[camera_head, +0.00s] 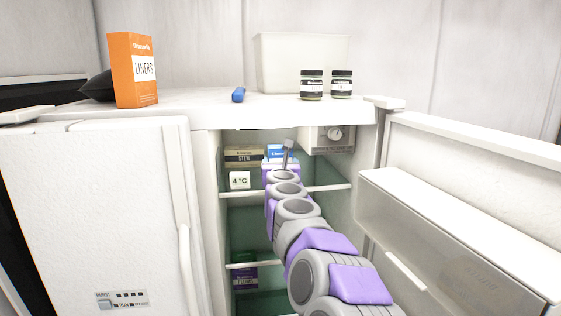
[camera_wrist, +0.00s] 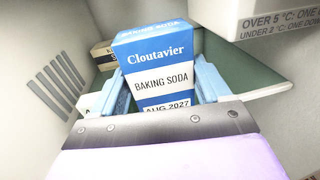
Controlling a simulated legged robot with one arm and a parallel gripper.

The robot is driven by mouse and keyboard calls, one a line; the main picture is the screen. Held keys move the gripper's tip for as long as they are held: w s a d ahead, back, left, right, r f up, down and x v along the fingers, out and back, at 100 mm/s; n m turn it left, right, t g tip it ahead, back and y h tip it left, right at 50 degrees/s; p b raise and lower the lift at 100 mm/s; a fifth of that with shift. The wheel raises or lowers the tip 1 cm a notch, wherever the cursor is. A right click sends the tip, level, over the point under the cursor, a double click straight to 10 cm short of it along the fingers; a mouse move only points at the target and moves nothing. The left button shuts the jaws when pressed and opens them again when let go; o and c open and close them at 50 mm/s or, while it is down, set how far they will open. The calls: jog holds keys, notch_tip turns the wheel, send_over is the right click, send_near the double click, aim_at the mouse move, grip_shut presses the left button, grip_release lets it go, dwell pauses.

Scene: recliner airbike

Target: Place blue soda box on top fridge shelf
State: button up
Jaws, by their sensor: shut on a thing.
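The blue and white baking soda box (camera_wrist: 162,65) is upright and slightly tilted in the wrist view, between the light-blue fingers of my gripper (camera_wrist: 166,88). My gripper is shut on it. In the head view the blue box (camera_head: 281,151) shows small at the far end of my arm, inside the open fridge, above the top shelf (camera_head: 325,187). My gripper (camera_head: 281,161) is largely hidden by my wrist there. The box's underside is hidden, so I cannot tell whether it touches the shelf.
A stew box (camera_head: 243,157) and a white 4 °C display (camera_head: 239,180) stand left on the top shelf. A control housing with a dial (camera_head: 334,134) hangs at upper right. The fridge door (camera_head: 470,190) is open at right. A flour box (camera_head: 244,278) sits lower.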

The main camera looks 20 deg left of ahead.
aim_at(278, 159)
jog(key=p+x, duration=0.1)
jog(key=x, duration=0.1)
jog(key=p+x, duration=0.1)
jog(key=x, duration=0.1)
jog(key=shift+s+a+p, duration=0.2)
jog(key=shift+a+p, duration=0.1)
jog(key=p+x, duration=0.2)
jog(key=p, duration=0.1)
jog(key=p+x, duration=0.5)
jog(key=p, duration=0.1)
jog(key=shift+w+d+f, duration=0.15)
jog(key=shift+w+f, duration=0.05)
jog(key=shift+w, duration=0.25)
jog(key=shift+w+d+p, duration=0.3)
jog(key=shift+d+p, duration=0.1)
jog(key=shift+p, duration=0.3)
jog(key=shift+s+d+f+b, duration=0.1)
jog(key=shift+f+b, duration=0.3)
jog(key=shift+f, duration=0.2)
jog(key=shift+s+d+f+b, duration=0.1)
jog(key=shift+f+b, duration=0.25)
jog(key=shift+f, duration=0.2)
jog(key=shift+a+f, duration=0.55)
jog(key=shift+f, duration=0.2)
